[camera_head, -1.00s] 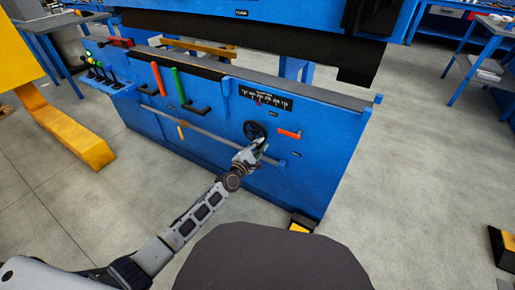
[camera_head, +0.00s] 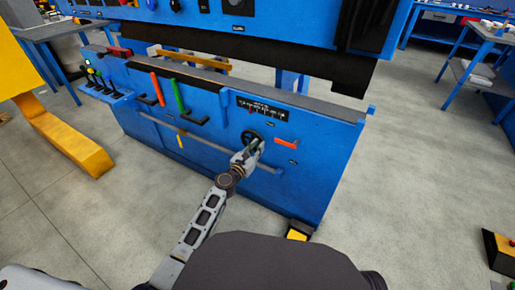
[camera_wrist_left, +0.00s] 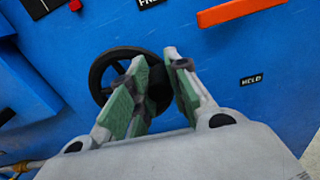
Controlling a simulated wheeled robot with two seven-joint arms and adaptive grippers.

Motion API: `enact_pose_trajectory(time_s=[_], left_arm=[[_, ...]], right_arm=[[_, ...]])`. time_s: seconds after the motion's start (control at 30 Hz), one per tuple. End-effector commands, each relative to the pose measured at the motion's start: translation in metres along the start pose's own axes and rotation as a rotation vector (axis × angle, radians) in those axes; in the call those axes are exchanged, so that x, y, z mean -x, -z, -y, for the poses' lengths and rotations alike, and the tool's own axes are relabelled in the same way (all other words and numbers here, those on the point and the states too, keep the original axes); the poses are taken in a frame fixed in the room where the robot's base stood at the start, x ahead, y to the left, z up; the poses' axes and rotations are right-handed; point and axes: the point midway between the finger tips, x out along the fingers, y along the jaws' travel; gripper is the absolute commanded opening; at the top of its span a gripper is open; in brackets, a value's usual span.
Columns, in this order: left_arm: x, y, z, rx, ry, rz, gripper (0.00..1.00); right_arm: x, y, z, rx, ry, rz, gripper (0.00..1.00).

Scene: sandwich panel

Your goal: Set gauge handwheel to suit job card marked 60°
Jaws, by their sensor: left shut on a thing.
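The black handwheel (camera_head: 249,137) is on the front of the blue machine, below the black gauge scale (camera_head: 270,109). The gauge has a red pointer (camera_head: 250,110) left of its middle; its figures are too small to read. My left gripper (camera_head: 256,147) is at the wheel's lower right. In the left wrist view, the left gripper (camera_wrist_left: 160,75) has its green-padded fingers shut on part of the handwheel (camera_wrist_left: 100,75), on a dark piece at its right side. The fingers hide that part of the wheel. The job card cannot be made out. My right gripper is not in view.
An orange lever (camera_head: 286,143) is right of the wheel; it also shows in the left wrist view (camera_wrist_left: 235,10), above a "HELD" label (camera_wrist_left: 251,81). A green lever (camera_head: 179,97) and a long grey bar (camera_head: 205,144) are to the left.

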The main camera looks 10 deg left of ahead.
Motion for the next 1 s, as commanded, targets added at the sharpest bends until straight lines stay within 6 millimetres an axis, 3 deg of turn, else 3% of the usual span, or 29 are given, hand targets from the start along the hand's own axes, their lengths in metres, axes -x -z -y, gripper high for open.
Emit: enact_pose_trajectory(time_s=[0.23, 0.7, 0.73, 0.9, 1.0], left_arm=[[-0.001, -0.008, -0.003, 0.083, -0.001, 0.005, 0.0], [-0.001, -0.009, -0.004, 0.098, -0.002, 0.007, 0.0], [-0.001, -0.009, -0.004, 0.098, -0.002, 0.007, 0.22], [-0.001, -0.008, -0.004, 0.098, -0.002, 0.005, 0.42], [-0.001, -0.007, -0.004, 0.098, -0.002, 0.004, 0.42]], right_arm=[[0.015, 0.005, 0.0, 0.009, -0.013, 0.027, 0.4], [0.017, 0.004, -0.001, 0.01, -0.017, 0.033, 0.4], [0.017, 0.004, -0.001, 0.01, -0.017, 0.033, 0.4], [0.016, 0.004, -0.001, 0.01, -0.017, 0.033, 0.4], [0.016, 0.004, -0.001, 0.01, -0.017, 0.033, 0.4]])
